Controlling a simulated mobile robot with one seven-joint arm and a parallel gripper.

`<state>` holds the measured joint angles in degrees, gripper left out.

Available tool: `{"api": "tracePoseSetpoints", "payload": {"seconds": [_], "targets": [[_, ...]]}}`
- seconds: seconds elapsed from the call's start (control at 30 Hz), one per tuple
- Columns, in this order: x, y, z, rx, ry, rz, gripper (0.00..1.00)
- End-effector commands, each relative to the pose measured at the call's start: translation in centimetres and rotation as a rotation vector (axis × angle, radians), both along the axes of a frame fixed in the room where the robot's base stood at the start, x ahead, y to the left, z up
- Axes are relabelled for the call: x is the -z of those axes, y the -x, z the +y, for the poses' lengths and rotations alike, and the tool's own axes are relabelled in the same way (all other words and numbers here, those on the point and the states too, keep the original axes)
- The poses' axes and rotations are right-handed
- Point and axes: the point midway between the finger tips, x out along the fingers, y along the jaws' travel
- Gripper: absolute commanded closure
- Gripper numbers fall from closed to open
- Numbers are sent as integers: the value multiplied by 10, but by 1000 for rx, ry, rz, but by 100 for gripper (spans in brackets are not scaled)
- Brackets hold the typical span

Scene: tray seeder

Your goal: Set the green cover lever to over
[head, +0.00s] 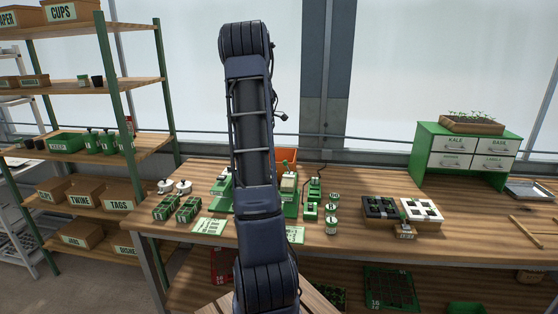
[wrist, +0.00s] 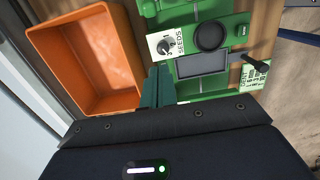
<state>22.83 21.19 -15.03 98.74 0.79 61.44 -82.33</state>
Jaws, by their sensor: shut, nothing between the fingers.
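The green tray seeder (wrist: 215,88) shows in the wrist view, with a "SEEDS" dial, a round black cap and a grey panel. A lever with a black knob (wrist: 258,66) sticks out at its right side; I cannot tell whether it is the cover lever. No lever that is clearly green shows. My gripper (wrist: 158,84) appears as two teal fingers close together, empty, beside the seeder's left edge; contact is unclear. In the head view the seeder (head: 290,209) is partly hidden behind my arm, and my gripper is hidden there.
An orange bin (wrist: 85,62) stands just left of the fingers. On the bench (head: 345,243) are small green boxes (head: 166,207) at left, a black tray (head: 380,207) and a white tray (head: 421,209) at right, and a green drawer cabinet (head: 432,160).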

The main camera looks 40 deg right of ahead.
Motion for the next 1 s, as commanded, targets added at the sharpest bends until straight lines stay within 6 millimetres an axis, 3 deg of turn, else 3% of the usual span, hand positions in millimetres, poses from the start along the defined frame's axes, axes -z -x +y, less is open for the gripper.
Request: {"api": "tracePoseSetpoints", "payload": {"seconds": [0.3,0.47,1.0], "targets": [[1,0,0,0,0,0,100],[13,1,0,1,-1,1,100],[104,7,-6,1,-1,2,100]]}}
